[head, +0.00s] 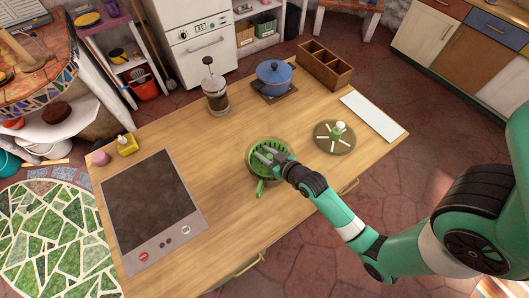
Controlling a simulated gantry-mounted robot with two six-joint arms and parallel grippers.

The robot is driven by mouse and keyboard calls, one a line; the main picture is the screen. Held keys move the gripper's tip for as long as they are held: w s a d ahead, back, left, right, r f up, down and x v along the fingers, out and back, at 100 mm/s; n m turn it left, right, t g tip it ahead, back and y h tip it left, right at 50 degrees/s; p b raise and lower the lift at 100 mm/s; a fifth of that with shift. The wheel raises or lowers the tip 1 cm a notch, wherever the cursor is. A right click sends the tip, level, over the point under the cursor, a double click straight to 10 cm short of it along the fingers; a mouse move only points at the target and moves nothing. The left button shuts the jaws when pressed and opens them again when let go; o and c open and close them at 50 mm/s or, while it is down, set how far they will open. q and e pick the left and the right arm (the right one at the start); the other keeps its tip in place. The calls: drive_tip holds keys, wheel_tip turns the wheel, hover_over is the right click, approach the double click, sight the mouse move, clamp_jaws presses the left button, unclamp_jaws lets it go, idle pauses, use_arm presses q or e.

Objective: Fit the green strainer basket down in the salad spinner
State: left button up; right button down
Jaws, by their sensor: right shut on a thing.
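The green strainer basket (259,146) is near the middle of the wooden counter, with a green handle (260,188) sticking out toward the front. My right gripper (268,155) reaches in from the right and is shut on the basket, its fingers over the basket's opening. A darker round rim shows around the basket, probably the salad spinner bowl; I cannot tell how deep the basket sits in it. A round olive disc with pale spokes and a white knob (339,128), perhaps the spinner's lid, lies to the right. My left gripper is not in view.
A dark cooktop (152,203) fills the counter's left. A French press (215,92), a blue pot (274,76) and a wooden divided box (324,67) stand along the back. A white board (373,116) lies at the right. Counter between cooktop and basket is clear.

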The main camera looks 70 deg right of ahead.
drive_tip(key=shift+f+b, duration=0.5)
drive_tip(key=shift+f, duration=0.15)
drive_tip(key=shift+c, duration=2.4)
unclamp_jaws()
drive_tip(key=p+v, duration=0.2)
drive_tip(key=v, duration=0.9)
drive_tip(key=shift+s+a+r, duration=0.1)
drive_tip(key=shift+s+r, duration=0.1)
